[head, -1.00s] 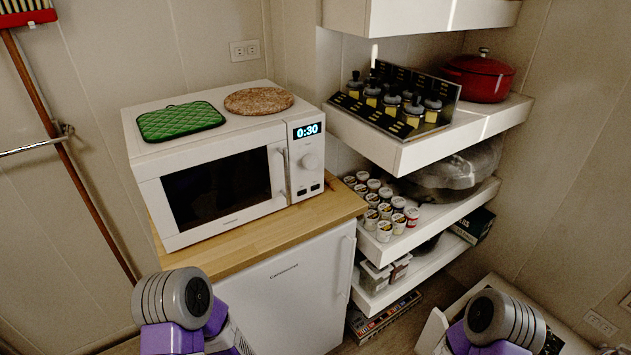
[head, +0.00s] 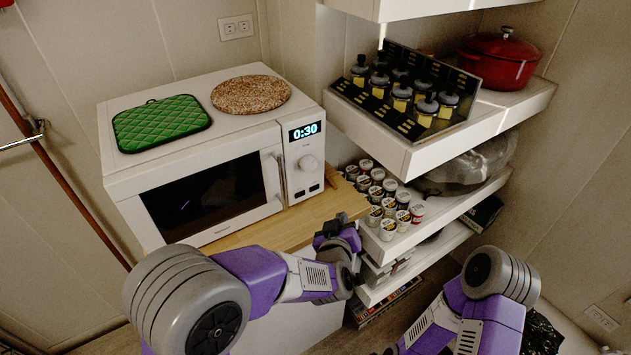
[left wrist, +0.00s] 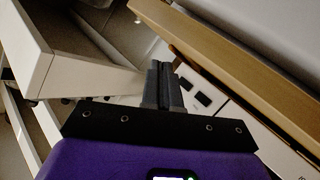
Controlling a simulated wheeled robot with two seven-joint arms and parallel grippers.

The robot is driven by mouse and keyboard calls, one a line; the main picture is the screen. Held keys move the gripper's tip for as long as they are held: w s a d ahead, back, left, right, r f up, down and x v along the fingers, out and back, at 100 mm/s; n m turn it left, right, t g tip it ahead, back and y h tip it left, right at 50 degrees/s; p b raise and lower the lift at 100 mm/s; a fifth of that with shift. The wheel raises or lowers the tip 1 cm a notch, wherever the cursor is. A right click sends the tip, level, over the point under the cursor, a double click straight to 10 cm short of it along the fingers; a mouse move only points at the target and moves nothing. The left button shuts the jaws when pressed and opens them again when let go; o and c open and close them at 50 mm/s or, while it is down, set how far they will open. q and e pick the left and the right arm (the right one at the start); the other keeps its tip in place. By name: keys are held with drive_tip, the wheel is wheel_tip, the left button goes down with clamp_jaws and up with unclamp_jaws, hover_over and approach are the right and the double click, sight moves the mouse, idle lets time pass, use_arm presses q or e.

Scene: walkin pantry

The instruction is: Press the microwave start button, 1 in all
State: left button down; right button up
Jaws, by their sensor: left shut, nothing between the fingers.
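The white microwave (head: 215,185) stands on a wooden counter, with its door shut and its display (head: 304,131) reading 0:30. Below the dial (head: 308,163) are two small dark buttons (head: 308,190); their labels are too small to read. My left gripper (head: 338,221) is shut and empty, in front of the counter's right end, below and right of the buttons. In the left wrist view, the shut fingers (left wrist: 163,84) appear beside the two dark buttons (left wrist: 195,91), apparently apart from them. My right arm shows at lower right, but its gripper is not in view.
The wooden counter edge (head: 300,222) runs under the microwave. Right of it, shelves hold small cups (head: 388,205), a rack of bottles (head: 405,90) and a red pot (head: 498,58). A green pad (head: 160,122) and a round cork mat (head: 250,94) lie on the microwave.

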sight(315, 188)
use_arm(q)
drive_tip(key=shift+s+r, duration=0.1)
drive_tip(key=shift+s, duration=0.1)
drive_tip(key=shift+w, duration=0.1)
drive_tip(key=shift+w+a+b, duration=0.35)
drive_tip(key=shift+w+a, duration=0.5)
drive_tip(key=shift+w, duration=0.3)
drive_tip(key=shift+w+a+b, duration=0.3)
drive_tip(key=shift+w+a, duration=0.6)
drive_tip(key=shift+w, duration=0.3)
drive_tip(key=shift+w+a+b, duration=0.35)
drive_tip(key=shift+w+a, duration=0.5)
drive_tip(key=shift+w, duration=0.3)
drive_tip(key=shift+w+a, duration=0.1)
drive_tip(key=shift+w, duration=0.05)
drive_tip(key=shift+w+a, duration=0.15)
drive_tip(key=shift+w, duration=0.05)
